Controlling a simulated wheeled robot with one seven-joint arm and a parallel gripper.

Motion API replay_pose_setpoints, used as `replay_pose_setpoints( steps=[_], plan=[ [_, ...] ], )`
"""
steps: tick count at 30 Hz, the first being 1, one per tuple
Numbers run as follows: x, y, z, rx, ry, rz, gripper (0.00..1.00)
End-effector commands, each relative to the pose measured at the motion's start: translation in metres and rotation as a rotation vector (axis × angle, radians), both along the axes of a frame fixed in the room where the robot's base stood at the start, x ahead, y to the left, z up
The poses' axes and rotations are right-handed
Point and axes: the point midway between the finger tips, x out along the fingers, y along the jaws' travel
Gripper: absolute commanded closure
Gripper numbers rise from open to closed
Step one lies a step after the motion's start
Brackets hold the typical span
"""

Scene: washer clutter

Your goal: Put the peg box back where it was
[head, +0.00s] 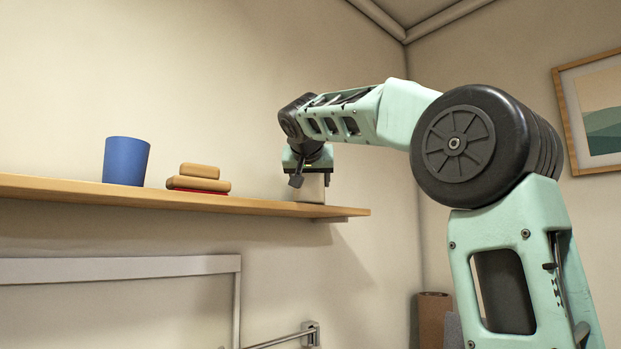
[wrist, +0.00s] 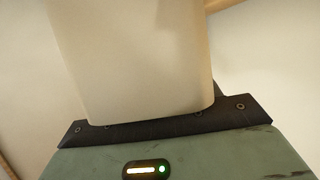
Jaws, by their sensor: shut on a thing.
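My gripper (head: 311,172) points down over the right end of the wall shelf (head: 250,205). It is shut on a pale cream box, the peg box (head: 310,188). In the head view the box's lower end is at the shelf top; I cannot tell if it rests there or is just above. In the wrist view the peg box (wrist: 130,60) fills the upper middle, with its smooth, round-cornered side against the dark edge of my gripper. No pegs show.
Left of the box on the shelf are a stack of tan blocks with a red layer (head: 199,178) and a blue cup (head: 126,161). Bare shelf separates the stack from the box. A white rail frame (head: 120,268) is below. A framed picture (head: 590,110) hangs at right.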

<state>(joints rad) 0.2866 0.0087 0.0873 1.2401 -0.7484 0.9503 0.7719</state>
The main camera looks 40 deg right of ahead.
Motion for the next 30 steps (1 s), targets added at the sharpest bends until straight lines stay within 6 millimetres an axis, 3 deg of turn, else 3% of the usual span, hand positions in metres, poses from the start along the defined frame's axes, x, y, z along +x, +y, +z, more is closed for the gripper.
replay_pose_setpoints(
  steps=[10, 11, 13, 25, 30],
  plan=[
    [0.0, 0.0, -0.004, 0.0, -0.001, 0.0, 0.65],
    [0.0, 0.0, -0.004, 0.001, -0.001, 0.0, 0.36],
    [0.0, 0.0, -0.003, 0.001, -0.001, 0.0, 0.17],
    [-0.001, 0.001, 0.002, 0.0, -0.002, 0.001, 0.17],
    [-0.019, 0.021, 0.009, 0.0, -0.006, 0.002, 0.17]
  ],
)
